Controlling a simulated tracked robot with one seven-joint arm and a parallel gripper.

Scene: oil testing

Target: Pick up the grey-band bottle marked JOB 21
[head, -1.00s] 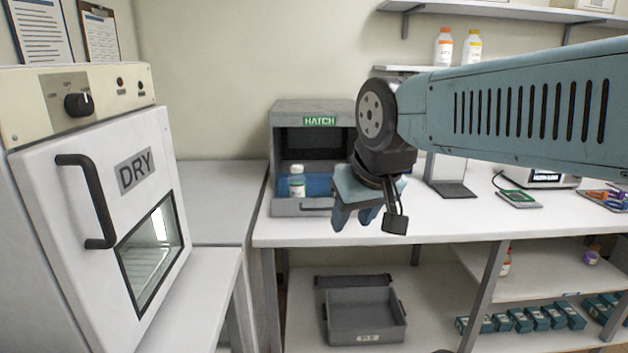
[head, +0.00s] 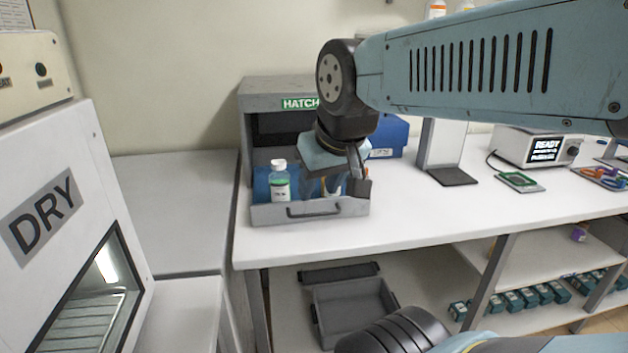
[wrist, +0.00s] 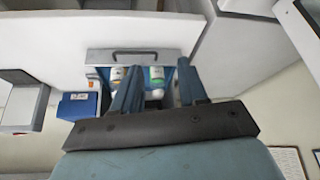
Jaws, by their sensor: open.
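My gripper (head: 322,196) is open and points down over the drawer of the hatch; its fingers also show in the wrist view (wrist: 159,66). A white-capped bottle with a green band (head: 279,182) stands upright in the drawer (head: 290,214), left of my gripper. It also shows in the wrist view (wrist: 157,76), between the fingers in the picture. Another white bottle (wrist: 118,76) stands beside it, near the left finger; its band is unclear. In the head view, an orange patch (head: 333,185) shows behind my fingers. I cannot read JOB 21 or make out a grey band.
The grey hatch (head: 262,95) stands on the white bench (head: 420,205), with a blue box (head: 388,135) to its right. The DRY oven (head: 50,235) stands at the left. A stand, a READY device (head: 540,148) and trays occupy the bench's right. An empty grey bin (head: 350,310) sits below.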

